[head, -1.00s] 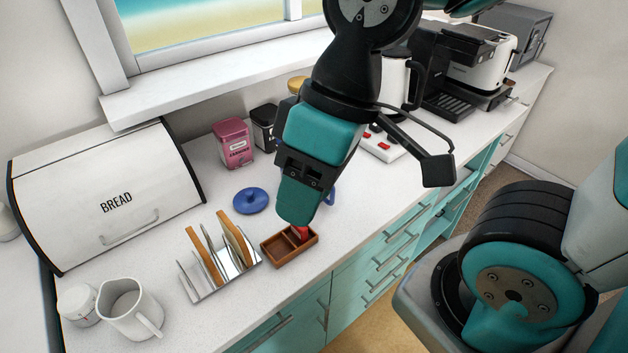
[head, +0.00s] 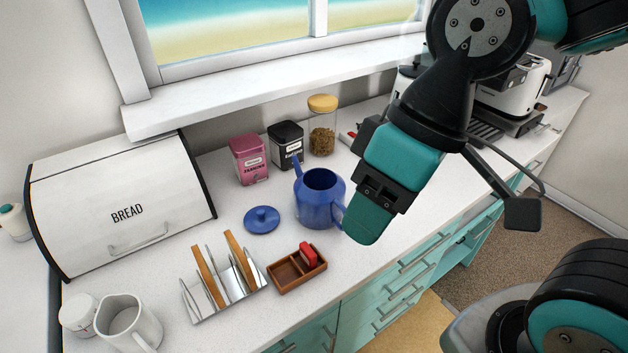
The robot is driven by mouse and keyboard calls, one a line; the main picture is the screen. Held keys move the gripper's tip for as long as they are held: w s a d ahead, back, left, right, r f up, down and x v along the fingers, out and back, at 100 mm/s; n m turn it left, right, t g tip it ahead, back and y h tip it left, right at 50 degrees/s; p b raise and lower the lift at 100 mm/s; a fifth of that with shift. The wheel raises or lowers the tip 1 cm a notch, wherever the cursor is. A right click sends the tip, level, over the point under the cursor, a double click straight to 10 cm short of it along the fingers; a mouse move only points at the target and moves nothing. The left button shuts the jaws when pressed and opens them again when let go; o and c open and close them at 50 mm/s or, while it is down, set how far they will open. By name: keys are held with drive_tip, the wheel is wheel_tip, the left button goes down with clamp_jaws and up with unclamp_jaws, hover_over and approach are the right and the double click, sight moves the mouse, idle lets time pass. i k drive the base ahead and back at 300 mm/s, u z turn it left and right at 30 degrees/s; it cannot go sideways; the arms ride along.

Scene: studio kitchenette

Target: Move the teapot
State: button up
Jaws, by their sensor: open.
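The blue teapot (head: 318,203) stands upright and lidless on the white counter, its spout toward the back left and its handle toward the front right. Its blue lid (head: 262,219) lies on the counter to the left of it. My gripper (head: 362,228) points down just right of the teapot, close to its handle, and overlaps the handle's edge in the head view. The gripper is open; I see no object held. Its far finger is mostly hidden, and I cannot tell whether it touches the handle.
A wooden tray (head: 290,282) with a red item (head: 308,255) sits in front of the teapot, beside a toast rack (head: 222,285). Pink (head: 249,158) and black (head: 287,145) tins and a glass jar (head: 322,130) stand behind.

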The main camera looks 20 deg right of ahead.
sight(319, 194)
drive_tip(key=i, duration=0.25)
drive_tip(key=u, duration=2.35)
drive_tip(key=k, duration=0.7)
drive_tip(key=z, duration=0.75)
drive_tip(key=i, duration=0.5)
drive_tip(key=z, duration=0.05)
